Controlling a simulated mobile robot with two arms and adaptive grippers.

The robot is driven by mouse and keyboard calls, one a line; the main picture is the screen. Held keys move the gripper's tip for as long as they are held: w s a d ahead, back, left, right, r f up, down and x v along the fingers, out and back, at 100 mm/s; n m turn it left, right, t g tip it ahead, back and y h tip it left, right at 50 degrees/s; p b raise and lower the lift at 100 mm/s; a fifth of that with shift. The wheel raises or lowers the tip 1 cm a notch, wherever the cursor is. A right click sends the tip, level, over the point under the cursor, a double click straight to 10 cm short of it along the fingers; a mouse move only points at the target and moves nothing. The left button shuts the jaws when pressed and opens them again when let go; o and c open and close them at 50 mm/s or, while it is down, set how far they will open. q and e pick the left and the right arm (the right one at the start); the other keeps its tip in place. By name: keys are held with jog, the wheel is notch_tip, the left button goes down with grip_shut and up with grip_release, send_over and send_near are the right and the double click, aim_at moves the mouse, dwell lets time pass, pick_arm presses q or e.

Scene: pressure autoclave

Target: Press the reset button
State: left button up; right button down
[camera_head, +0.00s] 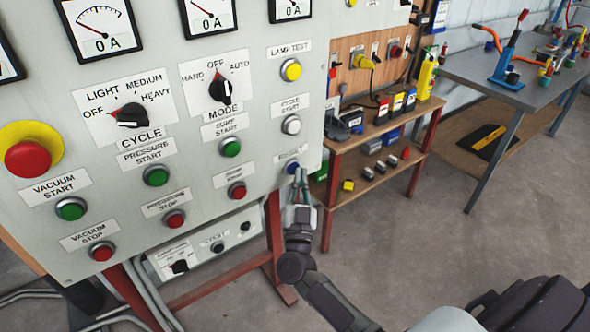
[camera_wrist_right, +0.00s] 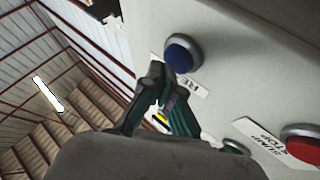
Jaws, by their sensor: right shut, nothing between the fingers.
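The reset button is a blue round button in a grey ring at the lower right of the control panel. In the head view the blue button (camera_head: 292,167) sits under a small label. My right gripper (camera_head: 300,178) is shut and empty, its fingertips at or just beside the button. In the right wrist view the blue button (camera_wrist_right: 180,54) is just above the fingertips of my right gripper (camera_wrist_right: 167,78), which partly cover its label, reading "RE". I cannot tell whether the fingertips touch it. My left gripper is not in view.
A red pump stop button (camera_head: 237,190) and a white cycle start button (camera_head: 291,125) are close by on the panel (camera_head: 255,95). A red emergency button (camera_head: 28,158) is at far left. A wooden shelf (camera_head: 385,125) with small items stands right of the panel.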

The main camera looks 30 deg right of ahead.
jog(key=shift+w, duration=0.45)
dwell(0.5)
jog(key=shift+s, duration=0.15)
jog(key=shift+s+p, duration=0.45)
jog(key=shift+s, duration=0.25)
jog(key=s+p, duration=0.2)
jog(key=s, duration=0.3)
jog(key=shift+d, duration=0.2)
dwell(0.8)
